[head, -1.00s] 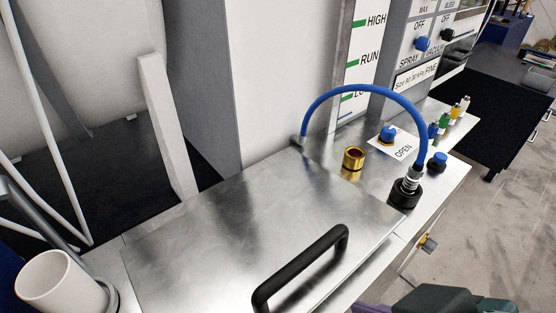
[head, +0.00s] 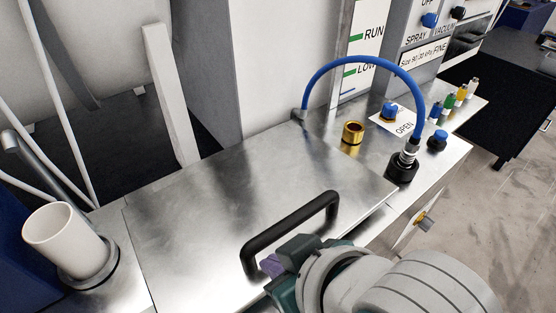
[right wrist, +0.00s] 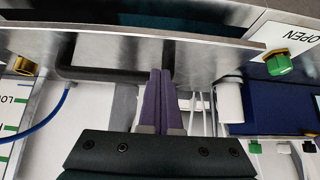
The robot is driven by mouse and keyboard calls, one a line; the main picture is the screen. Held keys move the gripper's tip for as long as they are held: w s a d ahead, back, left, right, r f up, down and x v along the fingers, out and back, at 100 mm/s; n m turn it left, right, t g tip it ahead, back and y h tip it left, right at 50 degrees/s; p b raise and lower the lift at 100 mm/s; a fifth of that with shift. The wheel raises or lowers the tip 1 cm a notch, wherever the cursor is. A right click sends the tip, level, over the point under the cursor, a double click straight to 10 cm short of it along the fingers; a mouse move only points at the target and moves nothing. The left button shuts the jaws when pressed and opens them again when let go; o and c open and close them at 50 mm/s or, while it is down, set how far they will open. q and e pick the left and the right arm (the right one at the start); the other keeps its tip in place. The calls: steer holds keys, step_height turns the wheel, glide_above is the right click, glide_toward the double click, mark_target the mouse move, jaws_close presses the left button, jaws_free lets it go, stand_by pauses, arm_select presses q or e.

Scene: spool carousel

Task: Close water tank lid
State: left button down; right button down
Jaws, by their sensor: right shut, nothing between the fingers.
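The water tank lid (head: 190,235) is a flat, shiny metal plate that looks level with the counter. I cannot tell whether its edges are fully seated. Its black bar handle (head: 300,224) stands along the near right side and also shows in the right wrist view (right wrist: 100,74). My right gripper (head: 270,265) comes in from the bottom right, its purple fingers beside the handle's near end. In the right wrist view the purple fingers (right wrist: 160,80) are pressed together and empty, at the handle; contact is unclear. My left gripper is not in view.
A blue hose (head: 366,59) arches from the lid's far corner to a black fitting (head: 402,170). A white cup (head: 65,240) stands left of the lid.

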mark_target(268, 276)
steer(key=shift+s+d+f, duration=0.15)
steer(key=shift+f, duration=0.75)
steer(key=shift+s+d+f, duration=0.1)
steer(key=shift+s+f, duration=0.05)
steer(key=shift+f, duration=0.75)
steer(key=shift+b, duration=0.3)
